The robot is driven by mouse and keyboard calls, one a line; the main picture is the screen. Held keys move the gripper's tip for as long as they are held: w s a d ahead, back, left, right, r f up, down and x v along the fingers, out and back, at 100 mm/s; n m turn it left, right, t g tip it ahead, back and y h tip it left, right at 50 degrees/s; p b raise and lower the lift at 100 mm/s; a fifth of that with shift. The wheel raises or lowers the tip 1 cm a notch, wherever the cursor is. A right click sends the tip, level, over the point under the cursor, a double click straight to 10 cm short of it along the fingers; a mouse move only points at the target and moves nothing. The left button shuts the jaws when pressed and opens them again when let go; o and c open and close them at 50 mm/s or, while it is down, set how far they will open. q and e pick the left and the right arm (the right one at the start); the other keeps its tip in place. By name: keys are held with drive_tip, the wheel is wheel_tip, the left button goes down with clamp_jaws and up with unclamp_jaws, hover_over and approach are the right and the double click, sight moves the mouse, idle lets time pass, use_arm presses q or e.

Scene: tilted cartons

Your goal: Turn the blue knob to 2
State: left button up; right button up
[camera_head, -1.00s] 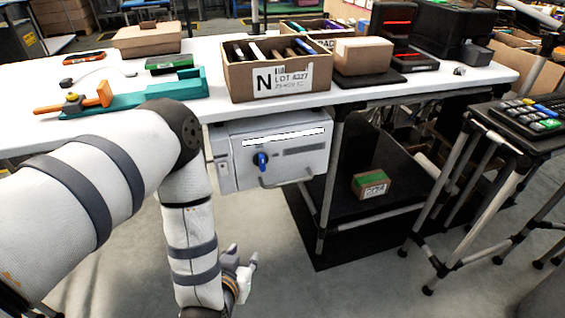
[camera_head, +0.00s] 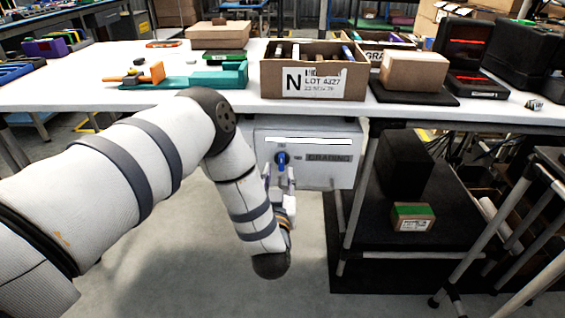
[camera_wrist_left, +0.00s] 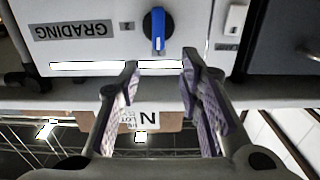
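The blue knob (camera_head: 281,158) sits on the front of a light grey box marked GRADING (camera_head: 329,158) under the table. It also shows in the wrist view, which is upside down (camera_wrist_left: 157,31), with its handle about vertical. My left gripper (camera_head: 279,182) is just in front of and below the knob. In the wrist view its two fingers (camera_wrist_left: 160,85) are apart and empty, pointing toward the panel with the knob beyond their tips. They do not appear to touch it. My right gripper is not in view.
The white tabletop (camera_head: 80,92) overhangs the box. On it stand a carton marked N (camera_head: 313,83), a teal-and-orange tool (camera_head: 150,78) and a tilted carton (camera_head: 414,70). A black shelf with a small green-topped box (camera_head: 411,216) lies to the right. The floor below is clear.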

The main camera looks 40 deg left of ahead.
sight(282, 157)
use_arm(q)
drive_tip(key=x, duration=0.6)
drive_tip(key=shift+w+b, duration=0.25)
drive_tip(key=shift+b, duration=0.1)
clamp_jaws()
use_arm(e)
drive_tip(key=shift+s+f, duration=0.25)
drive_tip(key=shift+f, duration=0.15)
